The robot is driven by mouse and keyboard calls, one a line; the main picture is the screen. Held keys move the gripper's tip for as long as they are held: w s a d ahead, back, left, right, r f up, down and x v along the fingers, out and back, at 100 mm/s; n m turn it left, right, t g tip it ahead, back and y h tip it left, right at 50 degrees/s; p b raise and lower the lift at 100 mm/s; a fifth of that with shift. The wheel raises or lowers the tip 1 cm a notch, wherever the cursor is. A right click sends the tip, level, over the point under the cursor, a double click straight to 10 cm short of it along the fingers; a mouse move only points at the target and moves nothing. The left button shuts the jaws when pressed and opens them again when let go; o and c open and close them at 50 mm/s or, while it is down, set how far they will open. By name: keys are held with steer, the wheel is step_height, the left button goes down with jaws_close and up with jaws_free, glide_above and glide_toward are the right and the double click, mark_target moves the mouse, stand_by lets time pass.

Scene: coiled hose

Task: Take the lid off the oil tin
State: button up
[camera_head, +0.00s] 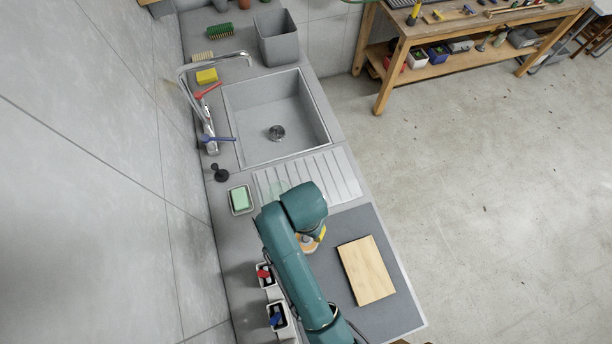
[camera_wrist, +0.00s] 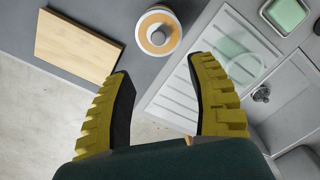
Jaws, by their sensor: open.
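A round tin (camera_wrist: 148,46) with a pale rim and an orange-tan top stands on the grey counter at the top middle of the wrist view. In the head view the tin (camera_head: 306,244) is mostly hidden under my arm. My gripper (camera_wrist: 163,88) is open, its two yellow ribbed fingers wide apart and nothing between them. The tin appears beyond the fingertips, apart from them. In the head view only a bit of yellow finger (camera_head: 321,232) shows.
A wooden board (camera_head: 366,270) lies right of the tin. A ribbed drainboard (camera_head: 330,176) bears a clear round glass item (camera_wrist: 241,60). Beyond is a sink (camera_head: 290,105) with a tap (camera_head: 209,130). A green soap dish (camera_head: 240,200) and two small containers (camera_head: 282,318) line the wall side.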

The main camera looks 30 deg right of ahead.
mark_target(306, 238)
step_height(306, 238, down, 8)
steer(key=shift+f+p, duration=0.1)
steer(key=shift+p, duration=0.25)
step_height(306, 238, down, 5)
steer(key=shift+s+f+p, duration=0.1)
steer(key=shift+s+p, duration=0.05)
steer(key=shift+p, duration=0.15)
jaws_close()
